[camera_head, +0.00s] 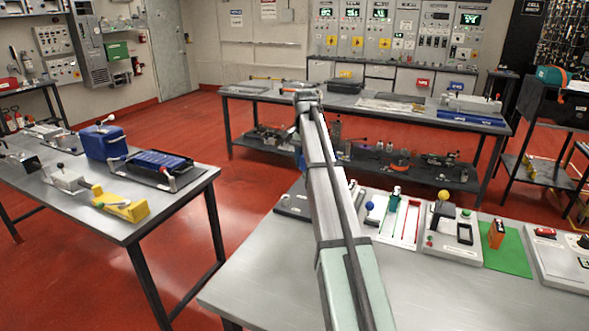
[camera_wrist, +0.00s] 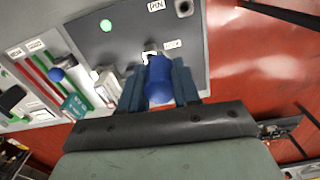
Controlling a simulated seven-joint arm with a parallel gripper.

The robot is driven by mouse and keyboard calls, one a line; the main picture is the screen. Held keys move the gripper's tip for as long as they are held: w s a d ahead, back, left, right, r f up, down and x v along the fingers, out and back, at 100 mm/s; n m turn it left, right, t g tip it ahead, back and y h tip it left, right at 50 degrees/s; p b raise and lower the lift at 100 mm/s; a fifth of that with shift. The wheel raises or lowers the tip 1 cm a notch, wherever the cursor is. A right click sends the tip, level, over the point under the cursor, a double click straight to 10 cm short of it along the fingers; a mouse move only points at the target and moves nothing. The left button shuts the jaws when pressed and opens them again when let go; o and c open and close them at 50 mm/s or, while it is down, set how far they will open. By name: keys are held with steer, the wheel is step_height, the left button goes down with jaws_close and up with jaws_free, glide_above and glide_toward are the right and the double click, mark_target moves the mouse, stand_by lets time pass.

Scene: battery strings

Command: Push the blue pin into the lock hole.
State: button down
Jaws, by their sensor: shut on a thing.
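In the wrist view a blue pin (camera_wrist: 160,86) sits between the two blue-grey fingers of my gripper (camera_wrist: 157,76), which is shut on it. The pin's far end is over the dark grey plate (camera_wrist: 130,42), beside a small white label whose text I cannot read. A label like "PIN" and a dark round hole (camera_wrist: 183,8) show at the plate's top edge. The lock hole cannot be made out; the pin and fingers cover that area. I cannot tell whether the pin touches the plate. In the head view my arm hides gripper and pin; part of the dark plate (camera_head: 293,204) shows.
Beside the plate stands a panel with red and green slots (camera_head: 402,222) and a blue ball knob (camera_head: 369,206). Further right are a yellow-knobbed device (camera_head: 443,195) and a green mat (camera_head: 508,252). The table's near left surface (camera_head: 265,265) is clear.

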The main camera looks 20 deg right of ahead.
steer(key=shift+n, duration=0.5)
steer(key=d, duration=0.4)
steer(key=shift+w+d+r, duration=0.1)
steer(key=shift+d+r, duration=0.05)
steer(key=shift+r, duration=0.15)
steer(key=shift+f, duration=0.2)
steer(key=shift+f, duration=2.7)
steer(key=shift+f, duration=2.4)
steer(key=c, duration=0.7)
jaws_free()
steer(key=shift+c, duration=0.2)
steer(key=shift+r, duration=0.1)
step_height(320, 180, up, 14)
